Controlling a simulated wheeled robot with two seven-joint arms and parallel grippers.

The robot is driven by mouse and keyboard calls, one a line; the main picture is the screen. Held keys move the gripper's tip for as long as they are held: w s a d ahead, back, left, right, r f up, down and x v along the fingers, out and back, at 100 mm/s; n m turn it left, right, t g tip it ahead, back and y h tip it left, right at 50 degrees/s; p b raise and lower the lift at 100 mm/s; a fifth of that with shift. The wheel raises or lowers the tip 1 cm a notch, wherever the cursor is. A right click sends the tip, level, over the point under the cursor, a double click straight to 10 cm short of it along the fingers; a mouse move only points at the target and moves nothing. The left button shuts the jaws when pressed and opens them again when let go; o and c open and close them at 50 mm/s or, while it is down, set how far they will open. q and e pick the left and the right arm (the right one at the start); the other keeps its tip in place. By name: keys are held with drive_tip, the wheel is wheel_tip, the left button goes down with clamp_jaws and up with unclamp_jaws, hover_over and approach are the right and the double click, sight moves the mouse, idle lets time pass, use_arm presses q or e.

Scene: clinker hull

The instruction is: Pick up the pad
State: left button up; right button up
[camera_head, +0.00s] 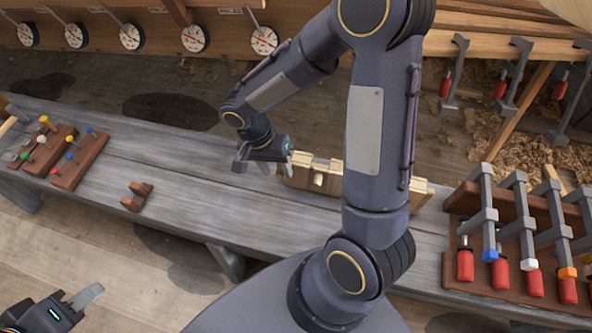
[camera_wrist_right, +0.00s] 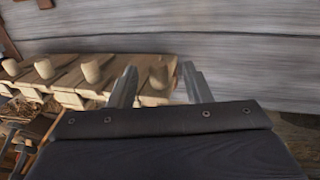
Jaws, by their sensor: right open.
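No piece is clearly marked as the pad. A pale wooden rack (camera_head: 331,182) lies on the grey bench, partly hidden behind my right arm. In the right wrist view the rack (camera_wrist_right: 70,97) holds several rounded pale wooden pieces in a row. My right gripper (camera_head: 264,163) is open at the rack's left end in the head view. My left gripper (camera_head: 75,305) is at the bottom left, away from the bench top, only partly in view.
A small brown notched block (camera_head: 137,196) and peg boards (camera_head: 80,160) lie on the bench (camera_head: 190,195) to the left. A brown rack of clamps (camera_head: 470,205) stands at the right. Dial gauges (camera_head: 130,36) line the hull behind. The bench between block and rack is clear.

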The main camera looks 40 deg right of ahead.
drive_tip(key=x, duration=0.3)
drive_tip(key=b+x, duration=0.1)
drive_tip(key=x, duration=0.1)
drive_tip(key=shift+w+d, duration=0.1)
drive_tip(key=shift+d, duration=0.15)
drive_tip(key=shift+r, duration=0.1)
clamp_jaws()
drive_tip(key=shift+r, duration=0.1)
